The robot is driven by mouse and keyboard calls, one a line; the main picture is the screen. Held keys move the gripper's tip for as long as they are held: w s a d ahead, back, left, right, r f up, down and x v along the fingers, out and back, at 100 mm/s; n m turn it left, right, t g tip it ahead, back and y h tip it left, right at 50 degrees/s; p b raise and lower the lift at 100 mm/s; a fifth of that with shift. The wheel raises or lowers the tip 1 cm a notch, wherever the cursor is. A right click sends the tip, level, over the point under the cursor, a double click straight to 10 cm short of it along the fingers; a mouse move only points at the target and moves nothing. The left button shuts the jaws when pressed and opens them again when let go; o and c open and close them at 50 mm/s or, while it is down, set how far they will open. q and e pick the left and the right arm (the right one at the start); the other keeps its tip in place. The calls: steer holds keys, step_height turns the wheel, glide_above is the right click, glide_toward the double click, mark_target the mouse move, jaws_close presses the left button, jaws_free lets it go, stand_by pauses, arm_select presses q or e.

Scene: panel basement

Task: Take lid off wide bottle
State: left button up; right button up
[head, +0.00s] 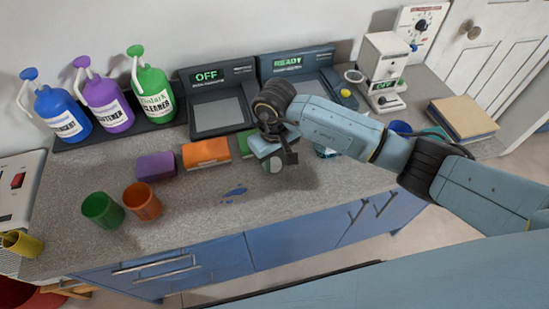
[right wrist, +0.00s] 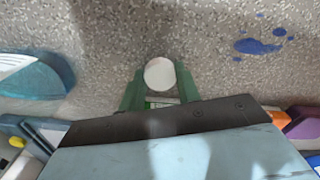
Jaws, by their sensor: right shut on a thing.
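My right gripper (head: 276,160) is over the middle of the counter, near its front half. In the right wrist view its green fingers (right wrist: 159,76) are shut on a white, round-faced thing (right wrist: 159,74), which looks like a lid or bottle end. A bit of it shows pale below the gripper in the head view (head: 271,178). A small green and white patch (right wrist: 162,102) shows behind it between the fingers. I cannot tell whether a bottle is attached to the white piece, or whether it touches the counter. My left gripper is not in view.
Blue spill (head: 234,194) lies left of the gripper. Orange box (head: 206,153), purple block (head: 155,166), green cup (head: 102,210) and orange cup (head: 142,201) stand further left. Spray bottles (head: 157,97) and two display devices (head: 216,104) line the back. A teal thing (right wrist: 36,76) lies beside the gripper.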

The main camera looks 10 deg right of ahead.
mark_target(274, 163)
steer(key=o, duration=0.6)
steer(key=shift+f, duration=0.15)
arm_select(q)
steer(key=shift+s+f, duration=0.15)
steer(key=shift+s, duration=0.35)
arm_select(e)
steer(key=o, duration=0.5)
steer(key=shift+r, duration=0.5)
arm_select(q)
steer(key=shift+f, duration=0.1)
arm_select(e)
step_height(274, 163, up, 11)
steer(key=shift+r, duration=0.2)
